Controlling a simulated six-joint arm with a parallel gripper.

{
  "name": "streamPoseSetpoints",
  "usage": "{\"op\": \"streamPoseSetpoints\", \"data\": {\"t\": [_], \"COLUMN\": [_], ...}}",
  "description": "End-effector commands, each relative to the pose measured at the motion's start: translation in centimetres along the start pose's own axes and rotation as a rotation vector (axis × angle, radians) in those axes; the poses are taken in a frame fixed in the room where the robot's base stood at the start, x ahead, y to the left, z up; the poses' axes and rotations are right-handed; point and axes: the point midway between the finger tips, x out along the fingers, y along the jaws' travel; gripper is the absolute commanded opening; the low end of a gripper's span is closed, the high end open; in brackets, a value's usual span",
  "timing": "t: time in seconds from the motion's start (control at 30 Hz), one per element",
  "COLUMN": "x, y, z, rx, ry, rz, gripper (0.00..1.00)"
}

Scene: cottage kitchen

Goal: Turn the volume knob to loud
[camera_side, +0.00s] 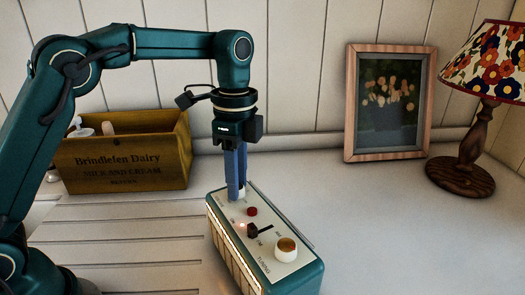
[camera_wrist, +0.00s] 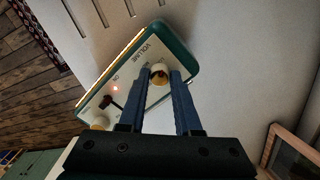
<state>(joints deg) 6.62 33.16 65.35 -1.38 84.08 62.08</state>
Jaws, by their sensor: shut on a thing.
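The radio (camera_side: 290,268) is a teal box with a cream top panel, standing on the white counter. The volume knob (camera_wrist: 160,72) is cream with a brass-coloured top, beside the word VOLUME in the wrist view. My gripper (camera_wrist: 160,77) points straight down with its blue fingers shut on the volume knob, one on each side. In the side view my gripper (camera_side: 238,192) hides most of that knob at the radio's far end. The knob's pointer and the loud mark cannot be made out.
A wooden crate (camera_side: 125,165), a framed picture (camera_side: 388,105) and a lamp (camera_side: 470,150) stand behind. The counter right of the radio is clear.

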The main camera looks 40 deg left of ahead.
Motion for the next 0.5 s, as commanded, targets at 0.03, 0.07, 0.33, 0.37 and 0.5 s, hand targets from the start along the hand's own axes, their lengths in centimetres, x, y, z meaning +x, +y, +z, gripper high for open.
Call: {"op": "streamPoseSetpoints", "data": {"t": [0.03,0.07,0.33,0.37,0.5], "x": [0.01,0.01,0.01,0.01,-0.10], "y": [-0.04,-0.04,-0.01,0.00,-0.02], "z": [-0.08,-0.08,-0.04,-0.03,-0.03], "rx": [0.000,0.000,-0.001,-0.001,-0.001], "ry": [0.003,0.003,0.001,0.001,0.001], "rz": [-0.002,-0.002,0.000,0.000,-0.001], "gripper": [0.00,0.00,0.63,0.63,0.63]}}
